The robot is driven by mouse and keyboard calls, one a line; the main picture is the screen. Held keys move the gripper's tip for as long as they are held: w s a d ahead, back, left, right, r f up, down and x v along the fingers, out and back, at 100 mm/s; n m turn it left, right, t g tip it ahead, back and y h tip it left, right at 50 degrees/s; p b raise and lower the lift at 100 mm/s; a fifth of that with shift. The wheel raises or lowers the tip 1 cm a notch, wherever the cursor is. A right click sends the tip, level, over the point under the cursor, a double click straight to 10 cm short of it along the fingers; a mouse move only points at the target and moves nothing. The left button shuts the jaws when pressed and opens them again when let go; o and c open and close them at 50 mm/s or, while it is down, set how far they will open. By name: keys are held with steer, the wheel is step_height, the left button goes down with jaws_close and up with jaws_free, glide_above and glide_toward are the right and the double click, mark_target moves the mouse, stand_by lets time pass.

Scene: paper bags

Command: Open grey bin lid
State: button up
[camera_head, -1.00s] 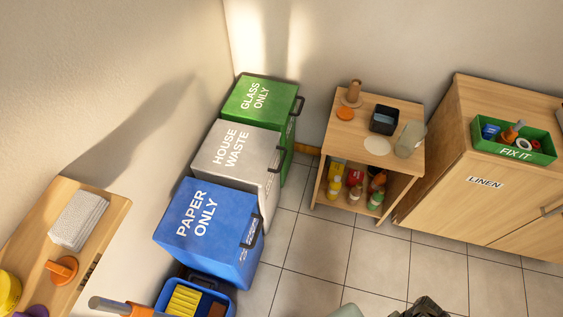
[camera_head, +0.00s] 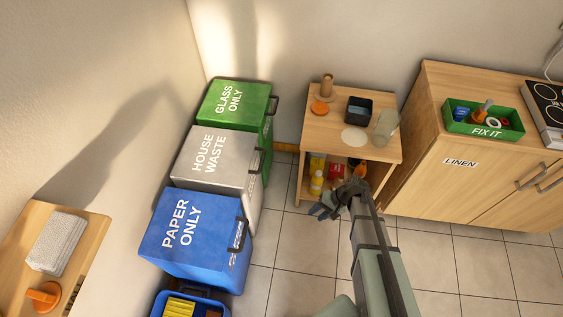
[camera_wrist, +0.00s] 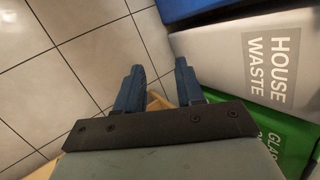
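The grey bin (camera_head: 215,158), marked HOUSE WASTE, stands between the green and blue bins along the left wall. Its lid is shut, with a dark handle (camera_head: 257,160) on its right edge. In the wrist view the grey bin (camera_wrist: 240,60) is at the upper right. My gripper (camera_head: 330,209) is in front of the small wooden shelf, right of the bins and apart from them. In the wrist view its two blue fingers (camera_wrist: 155,75) are spread with nothing between them.
The green GLASS ONLY bin (camera_head: 232,100) and blue PAPER ONLY bin (camera_head: 190,235) flank the grey one. A small wooden shelf (camera_head: 312,128) with bottles and a LINEN cabinet (camera_head: 440,140) stand to the right. Tiled floor (camera_head: 285,250) is clear between bins and arm.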

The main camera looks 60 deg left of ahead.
steer(key=w+a+r+g+y, duration=0.1)
steer(key=a+r+g+y, duration=0.15)
steer(key=a, duration=0.45)
steer(key=w+a+r+g+y, duration=0.1)
steer(key=a+r+y, duration=0.25)
steer(key=a, duration=0.35)
steer(key=n+g+y, duration=0.1)
steer(key=n+y, duration=0.1)
glide_toward(262, 162)
steer(key=x, duration=1)
steer(key=shift+f, duration=0.35)
jaws_close()
